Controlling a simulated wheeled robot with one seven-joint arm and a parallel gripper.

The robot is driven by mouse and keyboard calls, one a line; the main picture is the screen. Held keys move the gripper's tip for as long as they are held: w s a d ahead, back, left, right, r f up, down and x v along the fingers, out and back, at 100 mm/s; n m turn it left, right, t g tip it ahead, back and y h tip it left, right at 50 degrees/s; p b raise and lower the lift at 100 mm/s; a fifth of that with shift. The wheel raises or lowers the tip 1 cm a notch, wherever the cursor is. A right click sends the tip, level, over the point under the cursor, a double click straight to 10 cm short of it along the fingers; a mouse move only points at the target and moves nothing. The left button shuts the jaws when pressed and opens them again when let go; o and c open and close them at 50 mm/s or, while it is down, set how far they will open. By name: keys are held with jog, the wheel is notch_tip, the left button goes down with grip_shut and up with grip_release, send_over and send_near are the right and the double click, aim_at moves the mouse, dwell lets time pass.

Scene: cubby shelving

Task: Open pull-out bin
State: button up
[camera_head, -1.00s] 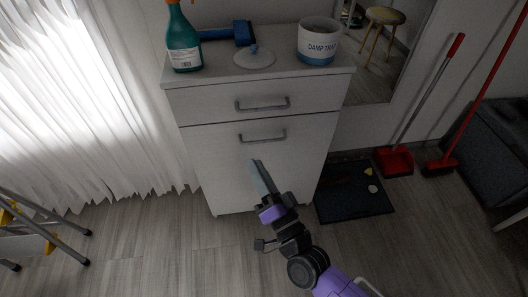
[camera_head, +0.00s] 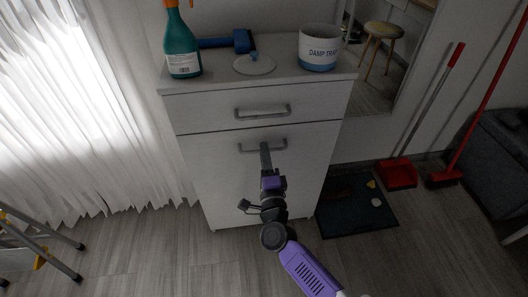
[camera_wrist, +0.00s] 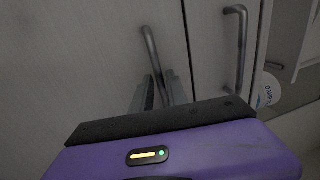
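The pull-out bin is the white cabinet's large lower front (camera_head: 225,185), and it is shut flush. Its grey bar handle (camera_head: 250,148) runs across near the top edge; it also shows in the wrist view (camera_wrist: 151,50). My gripper (camera_head: 265,152) is at the handle and covers part of it in the head view. In the wrist view my gripper's two fingers (camera_wrist: 160,86) are apart. The near end of the handle shows between them. I cannot tell if they touch it.
Above is a shut drawer with its own handle (camera_head: 262,112). On top stand a spray bottle (camera_head: 182,45), a blue brush (camera_head: 240,42), a white disc (camera_head: 254,65) and a damp trap tub (camera_head: 319,48). A dark mat (camera_head: 355,207) lies right, a stepladder (camera_head: 40,245) left.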

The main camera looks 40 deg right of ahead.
jog(key=shift+w+d+r, duration=0.15)
jog(key=shift+w+d, duration=0.2)
jog(key=shift+w, duration=0.15)
grip_shut()
dwell(1.2)
